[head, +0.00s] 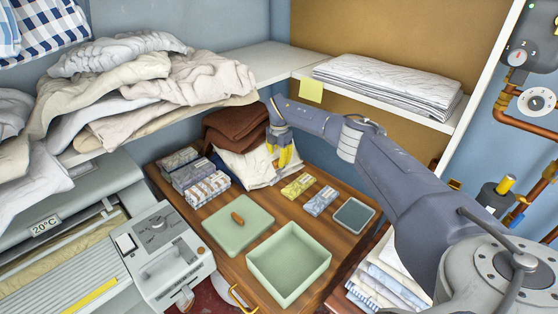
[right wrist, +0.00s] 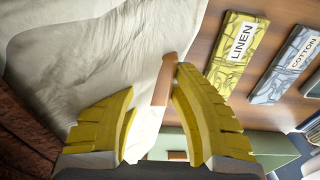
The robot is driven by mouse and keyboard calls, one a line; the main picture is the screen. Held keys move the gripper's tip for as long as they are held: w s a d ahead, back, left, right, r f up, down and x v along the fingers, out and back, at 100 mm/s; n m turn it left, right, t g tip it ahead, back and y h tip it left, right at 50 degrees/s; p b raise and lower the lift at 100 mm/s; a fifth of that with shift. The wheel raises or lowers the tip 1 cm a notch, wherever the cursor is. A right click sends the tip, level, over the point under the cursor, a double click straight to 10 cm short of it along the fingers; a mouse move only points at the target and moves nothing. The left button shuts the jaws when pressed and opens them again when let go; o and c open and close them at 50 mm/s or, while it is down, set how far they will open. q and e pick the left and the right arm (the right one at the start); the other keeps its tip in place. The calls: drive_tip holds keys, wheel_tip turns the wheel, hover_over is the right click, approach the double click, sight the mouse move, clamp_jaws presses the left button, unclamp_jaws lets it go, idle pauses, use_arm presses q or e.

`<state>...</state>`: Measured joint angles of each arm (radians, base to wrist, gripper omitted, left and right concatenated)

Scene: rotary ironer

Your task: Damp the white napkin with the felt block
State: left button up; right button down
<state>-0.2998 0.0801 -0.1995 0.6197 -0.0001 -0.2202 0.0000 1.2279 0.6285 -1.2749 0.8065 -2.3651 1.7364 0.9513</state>
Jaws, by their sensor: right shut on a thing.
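The white napkin (head: 242,166) lies loosely spread at the back of the wooden table; its pale folds fill the left of the right wrist view (right wrist: 90,50). My right gripper (head: 285,160), with yellow fingertips, points down at the napkin's right edge. My left gripper is not in view.
A dark shallow tray (head: 354,215), yellow linen card (head: 297,186) and blue cotton card (head: 320,201) lie at right. An open green box (head: 289,262) and its knobbed lid (head: 238,228) are in front. Folded cloths (head: 194,177) and brown fabric (head: 232,128) border the napkin.

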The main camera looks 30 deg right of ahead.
drive_tip(key=shift+f, duration=0.55)
idle(1.3)
drive_tip(key=shift+r, duration=3.5)
drive_tip(key=shift+a, duration=0.1)
